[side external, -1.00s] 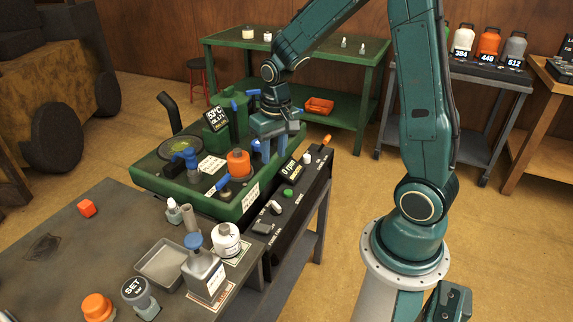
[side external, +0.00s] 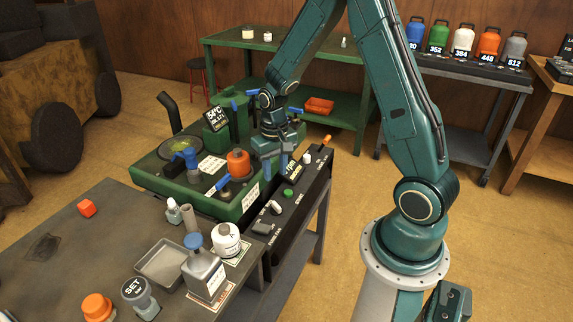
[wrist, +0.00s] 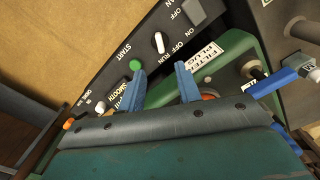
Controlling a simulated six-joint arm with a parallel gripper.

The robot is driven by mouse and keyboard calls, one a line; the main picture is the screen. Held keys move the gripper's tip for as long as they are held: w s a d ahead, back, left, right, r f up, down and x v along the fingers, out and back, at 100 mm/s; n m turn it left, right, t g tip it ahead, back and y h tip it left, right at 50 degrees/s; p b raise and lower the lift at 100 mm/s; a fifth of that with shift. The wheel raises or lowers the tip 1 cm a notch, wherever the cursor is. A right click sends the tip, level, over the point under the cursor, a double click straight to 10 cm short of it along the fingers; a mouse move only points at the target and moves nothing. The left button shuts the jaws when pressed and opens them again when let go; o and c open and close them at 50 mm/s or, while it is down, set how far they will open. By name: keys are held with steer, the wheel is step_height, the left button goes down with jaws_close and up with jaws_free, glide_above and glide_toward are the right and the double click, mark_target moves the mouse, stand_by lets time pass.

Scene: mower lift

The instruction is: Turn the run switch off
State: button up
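The run switch is a white knob (wrist: 159,42) marked OFF and RUN on the dark control panel (wrist: 118,62). The knob also shows in the side view (side external: 275,208), towards the panel's near end. I cannot tell which mark it points to. My gripper (wrist: 163,86) is open and empty, its two blue fingers apart. In the side view my gripper (side external: 276,160) is above the green deck's edge beside the panel, farther back than the knob.
A green start button (wrist: 136,65) and a grey OFF/ON rocker (wrist: 194,11) flank the knob. An orange-tipped lever (side external: 327,140) stands at the panel's far end. An orange cap (side external: 238,163) and blue-handled parts crowd the green deck (side external: 160,178).

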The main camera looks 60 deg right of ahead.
mark_target(276, 205)
steer(key=shift+f, duration=5.9)
jaws_close()
